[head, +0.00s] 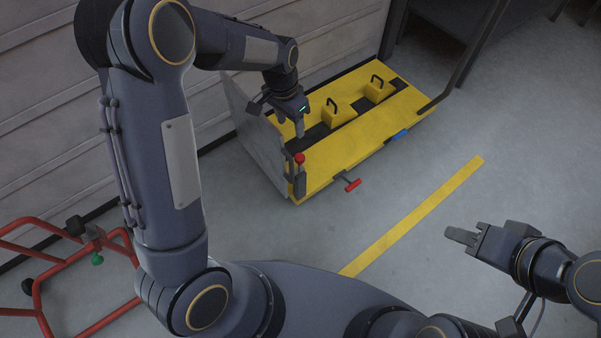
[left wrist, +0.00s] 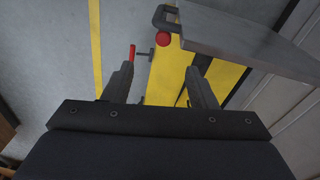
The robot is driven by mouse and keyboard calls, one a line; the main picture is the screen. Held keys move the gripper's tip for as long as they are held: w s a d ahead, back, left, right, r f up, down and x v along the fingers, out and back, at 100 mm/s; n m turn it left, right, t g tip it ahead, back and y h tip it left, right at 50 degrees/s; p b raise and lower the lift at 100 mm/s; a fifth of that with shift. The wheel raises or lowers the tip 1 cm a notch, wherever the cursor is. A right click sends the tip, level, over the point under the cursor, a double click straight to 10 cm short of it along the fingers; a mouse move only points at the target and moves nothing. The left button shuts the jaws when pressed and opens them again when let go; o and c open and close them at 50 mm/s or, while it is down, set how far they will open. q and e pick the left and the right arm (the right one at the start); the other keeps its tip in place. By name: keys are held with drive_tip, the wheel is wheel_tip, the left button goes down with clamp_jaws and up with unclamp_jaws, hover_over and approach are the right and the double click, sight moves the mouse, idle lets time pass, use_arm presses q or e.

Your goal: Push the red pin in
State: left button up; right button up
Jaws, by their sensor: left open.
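A red T-shaped pin (head: 352,184) sticks out from the near long side of the yellow lift (head: 335,155), close to its near end. In the left wrist view the red pin (left wrist: 132,53) is left of the yellow deck, its grey stem reaching toward the deck. A separate red ball knob (head: 299,158) tops a grey lever at the lift's corner; it also shows in the left wrist view (left wrist: 163,40). My left gripper (head: 291,125) is open and empty above the lift's near end, apart from the pin. My right gripper (head: 462,237) is over the floor, far from the pin.
Two yellow blocks with black handles (head: 339,112) sit on the lift. A grey plate (head: 257,125) stands at its left end. A blue part (head: 398,135) is on its near side. A red tube frame (head: 65,270) stands lower left. Floor before the lift is clear.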

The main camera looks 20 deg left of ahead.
use_arm(q)
drive_tip(key=m+y+b, duration=0.1)
drive_tip(key=m+b, duration=0.1)
drive_tip(key=b, duration=0.1)
hover_over(300, 157)
wheel_tip(300, 157, down, 9)
drive_tip(key=shift+a+f, duration=0.1)
wheel_tip(300, 157, down, 8)
drive_tip(key=b, duration=0.2)
drive_tip(key=shift+r+b, duration=0.2)
drive_tip(key=shift+b, duration=0.15)
use_arm(e)
wheel_tip(300, 157, down, 8)
drive_tip(key=shift+r, duration=0.15)
